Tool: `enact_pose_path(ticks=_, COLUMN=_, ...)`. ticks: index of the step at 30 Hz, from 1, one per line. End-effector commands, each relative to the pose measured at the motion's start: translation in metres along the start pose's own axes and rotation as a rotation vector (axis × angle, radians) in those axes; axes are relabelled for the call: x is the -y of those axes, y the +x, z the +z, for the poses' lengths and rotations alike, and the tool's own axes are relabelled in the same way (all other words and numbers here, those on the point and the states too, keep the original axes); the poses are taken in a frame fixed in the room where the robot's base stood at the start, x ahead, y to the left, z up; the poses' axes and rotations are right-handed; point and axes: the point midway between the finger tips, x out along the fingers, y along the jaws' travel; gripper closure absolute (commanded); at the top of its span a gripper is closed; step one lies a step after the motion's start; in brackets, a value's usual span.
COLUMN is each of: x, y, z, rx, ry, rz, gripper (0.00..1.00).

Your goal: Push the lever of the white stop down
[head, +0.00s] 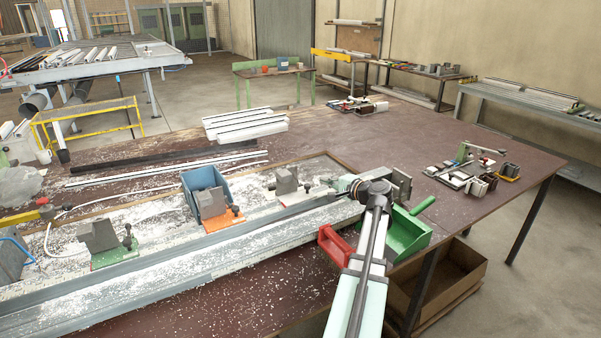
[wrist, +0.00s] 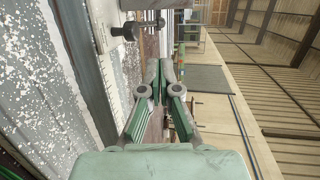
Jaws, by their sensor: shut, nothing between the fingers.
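The white stop (head: 287,182), a grey block on a pale base, stands on the bench behind the long metal rail in the head view. Its dark lever (head: 307,187) is on the block's right side. In the wrist view, a dark lever with a knob (wrist: 131,31) sits beside a pale plate at the top, apart from my fingertips. My gripper (head: 338,184) is to the right of the white stop in the head view. In the wrist view my gripper (wrist: 160,68) is shut, fingertips together, with nothing held. The lever's exact tilt is hard to tell.
The orange-based stop (head: 222,219) and green-based stop (head: 110,256) stand farther left along the metal rail (head: 180,267). A blue bin (head: 203,178) is behind the orange one. A green dustpan (head: 408,235) and red clamp (head: 333,245) lie close to my arm.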

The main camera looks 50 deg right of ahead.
Motion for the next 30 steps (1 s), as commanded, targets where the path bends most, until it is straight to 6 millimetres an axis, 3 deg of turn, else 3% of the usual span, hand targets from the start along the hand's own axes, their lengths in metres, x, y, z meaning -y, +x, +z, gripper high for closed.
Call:
enact_pose_path(ticks=5, x=0.001, y=0.003, z=0.0, rx=0.002, ry=0.001, rz=0.0, gripper=1.0)
enact_pose_path(ticks=11, x=0.002, y=0.022, z=0.0, rx=0.003, ry=0.001, rz=0.001, gripper=1.0)
enact_pose_path(ticks=24, x=0.003, y=0.105, z=0.0, rx=0.004, ry=0.002, rz=0.0, gripper=1.0)
enact_pose_path(ticks=30, x=0.003, y=0.13, z=0.0, rx=0.002, ry=0.001, rz=0.001, gripper=1.0)
